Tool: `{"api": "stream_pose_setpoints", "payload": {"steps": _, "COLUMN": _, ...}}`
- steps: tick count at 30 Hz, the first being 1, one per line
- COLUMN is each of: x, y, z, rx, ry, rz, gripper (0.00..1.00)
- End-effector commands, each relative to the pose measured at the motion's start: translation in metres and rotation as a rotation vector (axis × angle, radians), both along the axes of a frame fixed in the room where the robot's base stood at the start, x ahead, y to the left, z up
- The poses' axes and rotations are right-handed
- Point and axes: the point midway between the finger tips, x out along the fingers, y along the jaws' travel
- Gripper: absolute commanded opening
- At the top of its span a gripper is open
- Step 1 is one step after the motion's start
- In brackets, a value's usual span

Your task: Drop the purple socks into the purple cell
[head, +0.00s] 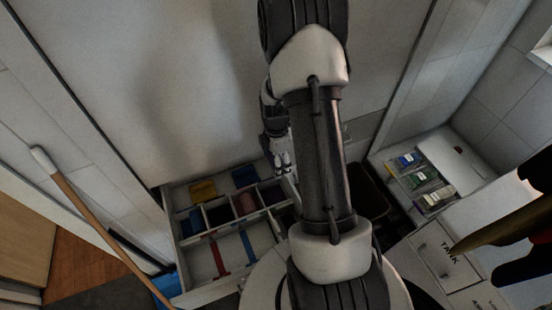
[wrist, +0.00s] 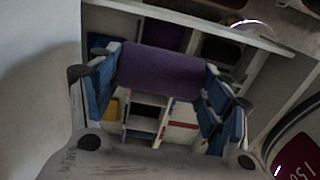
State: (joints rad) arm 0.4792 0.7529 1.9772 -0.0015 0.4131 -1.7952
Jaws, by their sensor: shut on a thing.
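The purple socks (wrist: 160,72), a rolled bundle, are gripped between the blue-padded fingers of my gripper (wrist: 160,88) in the wrist view. In the head view my gripper (head: 283,166) hangs above the back right of an open drawer; I cannot make out the socks there. A dark purple cell (wrist: 165,36) shows just beyond the socks in the wrist view, partly hidden by them. The drawer's divided cells show in the head view, with a dull purple-red patch (head: 245,204) in a middle one; I cannot tell whether it is a lining or contents.
The drawer (head: 196,262) has white dividers, yellow (head: 203,191) and blue (head: 244,176) patches, and red (head: 217,259) and blue (head: 248,248) strips. A tray of small packets (head: 423,178) stands right. A wooden-handled pole (head: 85,212) leans at left. My arm hides the middle.

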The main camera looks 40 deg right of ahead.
Motion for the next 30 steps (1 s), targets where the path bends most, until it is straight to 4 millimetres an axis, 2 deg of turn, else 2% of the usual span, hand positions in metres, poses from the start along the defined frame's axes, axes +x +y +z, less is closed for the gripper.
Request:
{"api": "stream_pose_setpoints", "payload": {"steps": 5, "x": 0.0004, "y": -0.0002, "z": 0.0010, "rx": 0.000, "ry": -0.001, "rz": 0.000, "gripper": 0.47}}
{"api": "stream_pose_setpoints", "payload": {"steps": 6, "x": 0.0004, "y": -0.0002, "z": 0.0010, "rx": 0.000, "ry": -0.001, "rz": 0.000, "gripper": 0.72}}
{"api": "stream_pose_setpoints", "payload": {"steps": 15, "x": 0.0003, "y": -0.0002, "z": 0.0010, "rx": 0.000, "ry": -0.001, "rz": 0.000, "gripper": 0.92}}
{"api": "stream_pose_setpoints", "payload": {"steps": 26, "x": 0.0003, "y": -0.0001, "z": 0.0012, "rx": 0.000, "ry": -0.001, "rz": 0.000, "gripper": 0.94}}
{"api": "stream_pose_setpoints", "payload": {"steps": 30, "x": 0.0012, "y": -0.0006, "z": 0.0098, "rx": -0.002, "ry": -0.004, "rz": 0.000, "gripper": 0.94}}
